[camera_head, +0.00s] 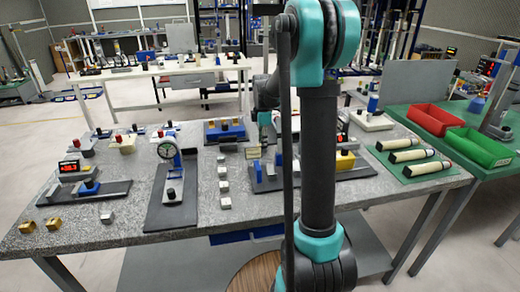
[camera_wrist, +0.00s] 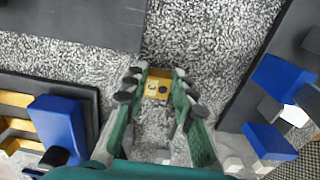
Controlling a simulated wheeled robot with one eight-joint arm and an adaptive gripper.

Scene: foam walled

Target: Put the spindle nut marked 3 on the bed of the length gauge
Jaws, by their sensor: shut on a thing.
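A small brass-coloured block, the spindle nut (camera_wrist: 157,86), sits between the fingertips of my gripper (camera_wrist: 157,92) in the wrist view. It has a pale label and a dark round spot; I cannot read the mark. My gripper is shut on it above the speckled tabletop. In the head view my arm hides most of the gripper and nut. A gauge with a red digital display (camera_head: 69,167) and a long dark bed (camera_head: 105,190) stands at the table's left. Other gauges stand nearby, and I cannot tell for sure which is the length gauge.
A dial gauge (camera_head: 166,150) stands on a dark plate. Several grey blocks (camera_head: 223,186) form a column right of it. Two brass blocks (camera_head: 40,225) and a grey one (camera_head: 107,217) lie front left. A blue-blocked fixture (camera_wrist: 275,105) is at right in the wrist view.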

